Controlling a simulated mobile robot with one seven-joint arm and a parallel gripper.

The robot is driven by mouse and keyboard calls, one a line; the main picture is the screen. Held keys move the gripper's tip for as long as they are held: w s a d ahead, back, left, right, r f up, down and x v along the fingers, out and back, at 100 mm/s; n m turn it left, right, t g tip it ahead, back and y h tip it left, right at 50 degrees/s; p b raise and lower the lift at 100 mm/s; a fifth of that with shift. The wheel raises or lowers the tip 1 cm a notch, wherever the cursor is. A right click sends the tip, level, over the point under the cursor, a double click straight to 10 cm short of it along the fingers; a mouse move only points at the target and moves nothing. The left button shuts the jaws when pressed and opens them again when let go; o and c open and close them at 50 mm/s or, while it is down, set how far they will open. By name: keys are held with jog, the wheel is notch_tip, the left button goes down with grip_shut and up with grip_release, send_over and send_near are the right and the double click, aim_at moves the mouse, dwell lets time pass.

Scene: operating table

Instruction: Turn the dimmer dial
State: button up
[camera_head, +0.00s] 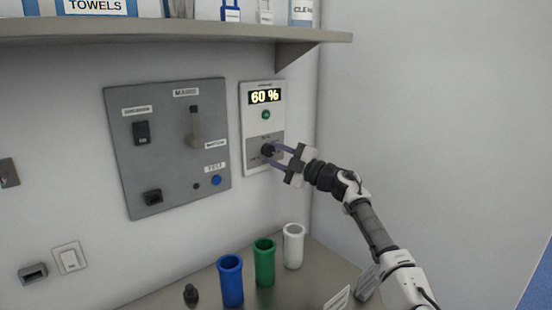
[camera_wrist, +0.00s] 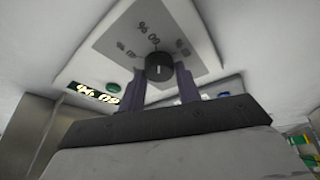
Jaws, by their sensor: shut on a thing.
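The dimmer dial (camera_head: 267,150) is a small black round knob on the grey lower part of a white wall panel (camera_head: 249,107). A lit display (camera_head: 265,96) above it reads 60 %, with a green button (camera_head: 266,115) between them. In the wrist view the dial (camera_wrist: 158,68) shows a light pointer line on its face, with percent labels around it. My gripper (camera_head: 272,153) reaches the dial from the right, and its two purple fingers are shut on the dial's sides. The fingers also show in the wrist view (camera_wrist: 161,85), one on each side of the dial.
A grey switch panel (camera_head: 168,185) with switches and a slider is on the wall to the left. A shelf (camera_head: 170,31) juts out above. Blue (camera_head: 231,282), green (camera_head: 264,262) and white (camera_head: 293,246) cups stand on the counter below. A side wall is close on the right.

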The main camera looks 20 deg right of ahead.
jog(key=shift+n+g, duration=0.3)
jog(key=shift+n, duration=0.3)
jog(key=o, duration=1)
jog(key=b+v, duration=0.4)
jog(key=v, duration=0.9)
jog(key=shift+s+d+f, duration=0.1)
jog(key=shift+s+d, duration=0.2)
